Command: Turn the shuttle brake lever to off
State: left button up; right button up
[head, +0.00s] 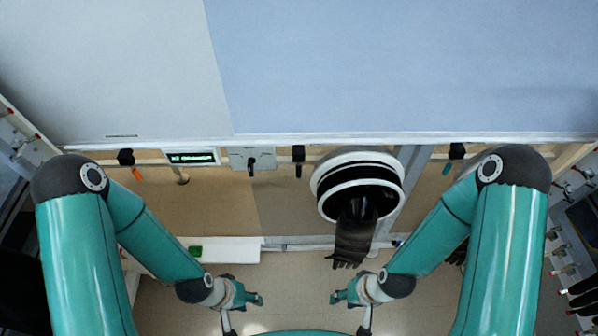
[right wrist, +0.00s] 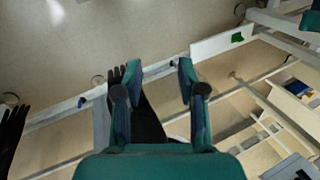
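A small grey plate (head: 240,153) with a black lever (head: 252,167) hanging down from it is on the front rail in the head view. I see no readable label, so I cannot tell for sure that this is the shuttle brake lever. My left gripper (head: 256,298) is low in the middle of the head view, well apart from the plate; its finger opening is too small to tell. My right gripper (head: 338,297) is to its right, below the hanging glove. In the right wrist view the right gripper (right wrist: 159,72) has its fingers spread, with nothing held.
A white round glove port (head: 318,188) with a black glove (head: 352,240) hangs right of the plate. A black clamp-like handle (head: 298,156) is just right of the plate, and a green-lit display (head: 191,157) is left. A white shelf (head: 230,250) juts out below.

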jog(key=shift+w, duration=0.15)
jog(key=shift+c, duration=1.1)
jog(key=n+t+y+b, duration=0.75)
jog(key=t+b, duration=0.65)
jog(key=b, duration=1.8)
send_near(299, 170)
jog(key=shift+n+h, duration=0.65)
jog(key=shift+h, duration=0.1)
jog(key=x, duration=0.7)
jog(key=f+b+x, duration=0.1)
jog(key=x, duration=0.2)
jog(key=shift+w+a, duration=0.25)
jog(key=shift+a, duration=0.05)
grip_shut()
